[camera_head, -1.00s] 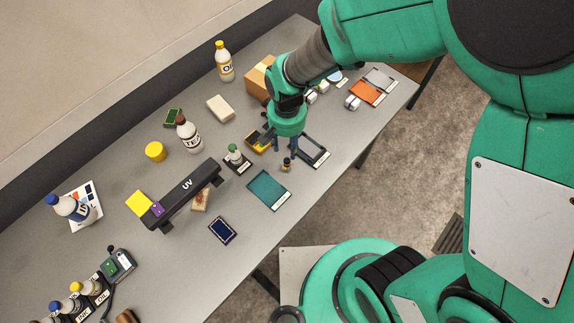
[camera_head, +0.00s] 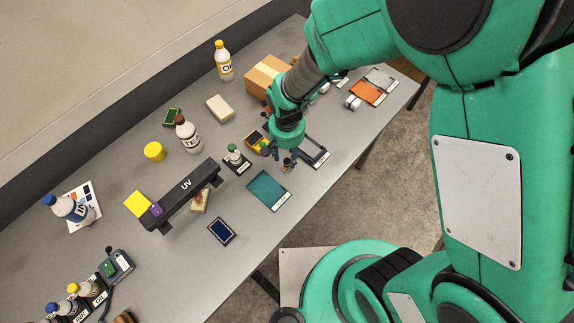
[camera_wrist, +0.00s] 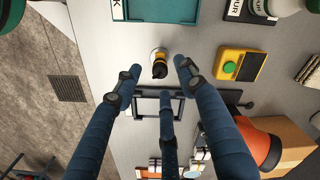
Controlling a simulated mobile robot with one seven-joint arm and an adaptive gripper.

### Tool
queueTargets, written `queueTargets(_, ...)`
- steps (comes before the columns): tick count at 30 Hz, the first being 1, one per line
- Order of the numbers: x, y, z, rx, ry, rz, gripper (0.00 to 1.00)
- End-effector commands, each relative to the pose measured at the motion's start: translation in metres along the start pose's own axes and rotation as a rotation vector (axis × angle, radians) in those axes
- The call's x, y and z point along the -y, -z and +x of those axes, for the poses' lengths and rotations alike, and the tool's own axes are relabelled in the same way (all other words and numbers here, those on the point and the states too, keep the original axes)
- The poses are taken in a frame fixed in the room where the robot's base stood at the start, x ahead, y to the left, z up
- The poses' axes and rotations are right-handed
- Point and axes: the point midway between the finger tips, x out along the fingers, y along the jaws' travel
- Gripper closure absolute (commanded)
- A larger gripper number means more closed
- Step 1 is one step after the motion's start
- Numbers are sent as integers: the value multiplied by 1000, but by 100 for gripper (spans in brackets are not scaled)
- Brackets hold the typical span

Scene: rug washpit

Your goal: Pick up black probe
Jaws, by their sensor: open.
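My gripper (camera_head: 280,158) is open and empty, with its three dark blue fingers (camera_wrist: 156,82) spread and pointing down over the table. A dark rod (camera_wrist: 228,94) with a round knob near its end lies to the right of the fingers in the wrist view; it looks like the black probe, but I cannot be sure. It is partly hidden behind a finger, and mostly behind my gripper in the head view. A yellow meter (camera_wrist: 241,65) lies near the rod.
A black-framed tray (camera_wrist: 150,106) lies under the fingers. The teal mat (camera_head: 268,190), a green-capped bottle (camera_head: 234,153) and a cardboard box (camera_head: 265,75) are close by. A black UV lamp (camera_head: 185,190) stands left. Bare table lies around the navy card (camera_head: 222,231).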

Motion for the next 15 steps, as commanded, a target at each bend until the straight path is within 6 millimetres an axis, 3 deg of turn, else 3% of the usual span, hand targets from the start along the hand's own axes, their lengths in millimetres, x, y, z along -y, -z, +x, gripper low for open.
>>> queueTargets(9, 0, 0, 37, 1, 0, 0, 60)
queueTargets(15, 0, 0, 44, 1, 0, 0, 60)
